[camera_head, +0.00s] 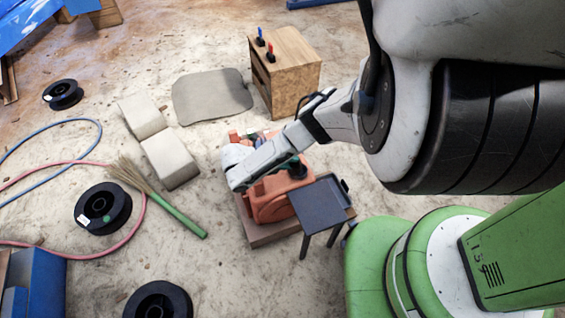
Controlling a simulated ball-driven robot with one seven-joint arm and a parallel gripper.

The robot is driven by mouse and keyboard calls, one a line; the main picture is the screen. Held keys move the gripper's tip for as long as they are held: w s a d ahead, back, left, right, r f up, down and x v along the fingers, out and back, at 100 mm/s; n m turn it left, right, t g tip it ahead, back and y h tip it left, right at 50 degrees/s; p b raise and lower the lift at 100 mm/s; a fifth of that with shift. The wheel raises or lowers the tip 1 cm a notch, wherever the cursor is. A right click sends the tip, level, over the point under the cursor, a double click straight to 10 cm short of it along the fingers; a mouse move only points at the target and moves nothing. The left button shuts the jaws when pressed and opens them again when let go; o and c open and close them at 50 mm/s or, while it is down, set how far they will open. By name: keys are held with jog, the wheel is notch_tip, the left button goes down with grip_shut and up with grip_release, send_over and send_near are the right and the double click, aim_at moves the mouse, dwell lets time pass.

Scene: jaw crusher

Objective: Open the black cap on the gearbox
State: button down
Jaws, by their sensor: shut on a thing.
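The orange gearbox (272,200) sits on a low flat base (262,236) in the middle of the head view. My gripper (236,168) is at its upper left side, at the end of my white arm, which crosses over the gearbox. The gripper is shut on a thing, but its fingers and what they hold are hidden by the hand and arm. A dark round part (298,168) shows at the gearbox's upper right, just beside the arm. I cannot tell whether this is the black cap.
A small dark-topped stand (318,203) is close to the gearbox's right. A wooden cabinet (290,77) stands behind. Cream blocks (170,158), a broom (175,210), black spools (102,208) and hoses (140,222) lie to the left. A grey mat (212,95) lies behind.

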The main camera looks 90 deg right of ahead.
jog(key=shift+w+a+g, duration=0.1)
jog(key=shift+w+g, duration=0.05)
jog(key=shift+g, duration=0.25)
jog(key=c, duration=0.8)
grip_release()
jog(key=p+v, duration=0.1)
jog(key=v, duration=0.9)
jog(key=shift+w+a+r, duration=0.15)
jog(key=shift+w, duration=0.2)
